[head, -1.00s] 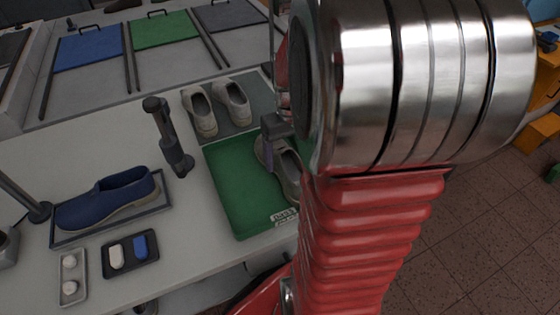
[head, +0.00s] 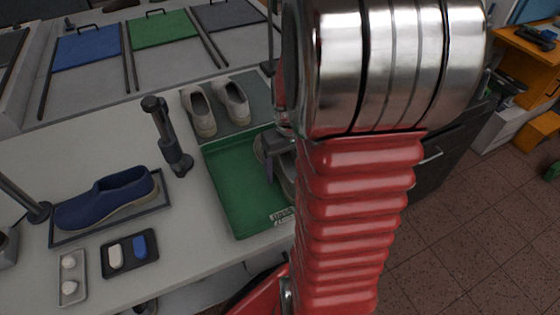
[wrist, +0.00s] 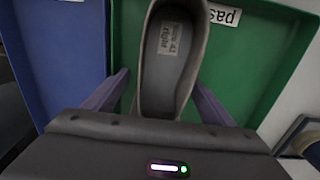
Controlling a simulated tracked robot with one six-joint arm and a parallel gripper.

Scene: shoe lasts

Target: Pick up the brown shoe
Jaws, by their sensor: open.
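The brown shoe (wrist: 162,98), a dull grey-brown, lies in the green tray (head: 233,190). In the wrist view its opening faces the camera, and an insole label reads "right" with a size. In the head view my arm and gripper hide most of it. My gripper (wrist: 160,85) is open, with one finger on each side of the shoe's near end. The fingers look apart from the shoe's sides; whether they touch it is hard to tell. The shoe rests in the tray.
A blue tray (wrist: 60,65) adjoins the green one in the wrist view. A pair of beige shoes (head: 203,112) stands behind the green tray. A dark upright post (head: 168,140) stands left of it. A blue shoe (head: 105,203) sits on a framed mat farther left.

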